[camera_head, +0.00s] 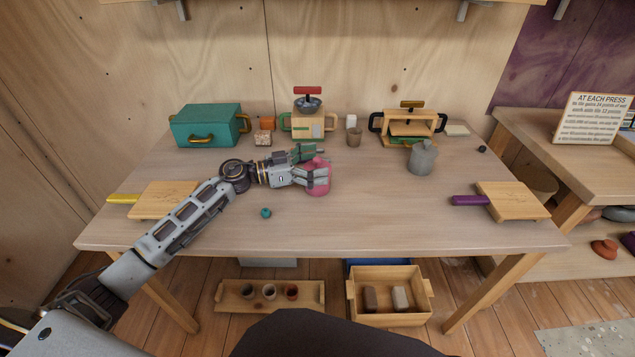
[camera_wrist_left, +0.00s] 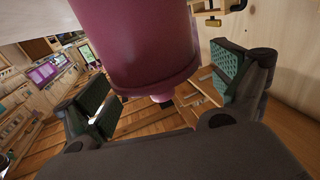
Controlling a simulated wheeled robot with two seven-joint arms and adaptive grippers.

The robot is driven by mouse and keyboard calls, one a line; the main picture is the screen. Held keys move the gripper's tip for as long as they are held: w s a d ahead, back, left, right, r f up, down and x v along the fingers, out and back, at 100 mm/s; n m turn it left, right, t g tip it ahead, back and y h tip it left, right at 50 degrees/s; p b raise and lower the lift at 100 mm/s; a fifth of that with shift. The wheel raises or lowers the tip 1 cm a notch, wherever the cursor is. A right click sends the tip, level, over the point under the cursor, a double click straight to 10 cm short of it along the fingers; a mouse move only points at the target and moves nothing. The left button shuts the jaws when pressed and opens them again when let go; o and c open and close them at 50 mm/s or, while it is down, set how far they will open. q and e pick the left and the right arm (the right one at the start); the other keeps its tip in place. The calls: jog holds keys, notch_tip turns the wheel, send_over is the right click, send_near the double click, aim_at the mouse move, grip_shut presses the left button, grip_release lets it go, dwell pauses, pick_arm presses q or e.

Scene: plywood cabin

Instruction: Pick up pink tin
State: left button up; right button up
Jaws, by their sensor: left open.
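The pink tin (camera_head: 319,178) stands near the middle of the table (camera_head: 350,225). My left gripper (camera_head: 312,166) reaches it from the left, with its fingers at the tin's near and far sides. In the left wrist view the tin (camera_wrist_left: 140,45) fills the upper middle, between the two green-padded fingers of the gripper (camera_wrist_left: 160,95). The fingers are open, and a gap shows on each side of the tin. Part of the tin is hidden by the fingers in the head view. My right gripper is not in view.
A teal box (camera_head: 207,126), a wooden press (camera_head: 308,118) and another press (camera_head: 408,122) stand along the back. A grey jug (camera_head: 422,158) is to the right. A small teal object (camera_head: 265,213) lies in front. Paddle boards (camera_head: 512,200) lie near the table's sides.

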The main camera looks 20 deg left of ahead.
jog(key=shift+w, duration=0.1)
pick_arm(q)
jog(key=c, duration=1.5)
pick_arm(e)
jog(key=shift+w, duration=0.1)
pick_arm(q)
jog(key=shift+r, duration=0.2)
jog(key=shift+r+p, duration=0.35)
jog(key=shift+r, duration=0.5)
notch_tip(320, 180, up, 6)
jog(key=shift+f+p, duration=0.15)
jog(key=shift+p, duration=0.85)
jog(key=shift+r+p, duration=0.3)
jog(key=shift+r, duration=0.85)
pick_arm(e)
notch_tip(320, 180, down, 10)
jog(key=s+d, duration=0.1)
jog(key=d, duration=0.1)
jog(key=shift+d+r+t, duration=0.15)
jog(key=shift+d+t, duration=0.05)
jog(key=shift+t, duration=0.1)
